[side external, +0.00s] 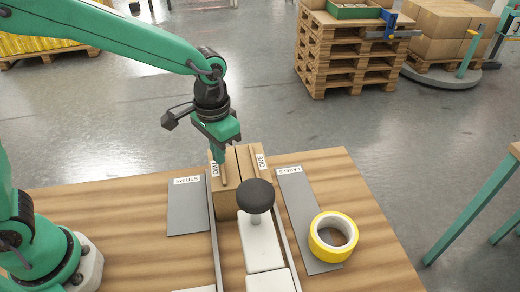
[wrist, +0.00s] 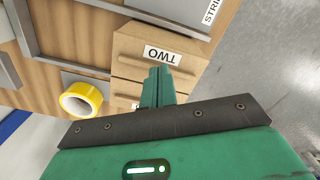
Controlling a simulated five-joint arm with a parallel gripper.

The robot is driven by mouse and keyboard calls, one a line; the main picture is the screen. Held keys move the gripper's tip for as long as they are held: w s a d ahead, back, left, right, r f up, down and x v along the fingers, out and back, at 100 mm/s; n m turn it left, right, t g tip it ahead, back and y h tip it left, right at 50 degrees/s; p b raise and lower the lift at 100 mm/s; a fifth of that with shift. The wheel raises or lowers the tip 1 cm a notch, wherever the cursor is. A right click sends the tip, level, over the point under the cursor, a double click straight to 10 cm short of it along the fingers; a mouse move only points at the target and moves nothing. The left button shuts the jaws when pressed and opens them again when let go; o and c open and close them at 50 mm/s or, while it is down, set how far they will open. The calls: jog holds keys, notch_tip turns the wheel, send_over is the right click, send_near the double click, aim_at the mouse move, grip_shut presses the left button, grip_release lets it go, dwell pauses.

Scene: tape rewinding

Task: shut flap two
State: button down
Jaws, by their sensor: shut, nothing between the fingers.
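A brown carton (side external: 226,204) stands at the far end of the table. Flap two (side external: 231,174), labelled TWO, is its left top panel and flap one (side external: 250,160), labelled ONE, its right. Both look flat, with a seam between them. Flap two also shows in the wrist view (wrist: 130,48), with its label beside my fingers. My gripper (side external: 219,160) is shut and empty, pointing down at flap two; it also shows in the wrist view (wrist: 158,76). I cannot tell whether its tips touch the flap. My fingers and wrist hide part of the carton top.
A white block with a dark round knob (side external: 256,195) stands in front of the carton, between rails. A grey STRIPS plate (side external: 187,207) lies left and a grey LABELS plate (side external: 297,205) right. A yellow tape roll (side external: 333,237) overlaps the LABELS plate. Table space is bare farther right.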

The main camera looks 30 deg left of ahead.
aim_at(226, 167)
jog(key=shift+w+d, duration=0.5)
jog(key=shift+w, duration=0.05)
jog(key=shift+r, duration=0.1)
dwell(0.7)
notch_tip(226, 167, up, 7)
dwell(1.1)
jog(key=shift+a, duration=0.1)
jog(key=s+a+r+n+t, duration=0.3)
jog(key=s+a+r+t, duration=0.1)
jog(key=s+a, duration=1.1)
jog(key=shift+s+a+t, duration=0.2)
jog(key=shift+a+t, duration=0.45)
jog(key=shift+t, duration=0.15)
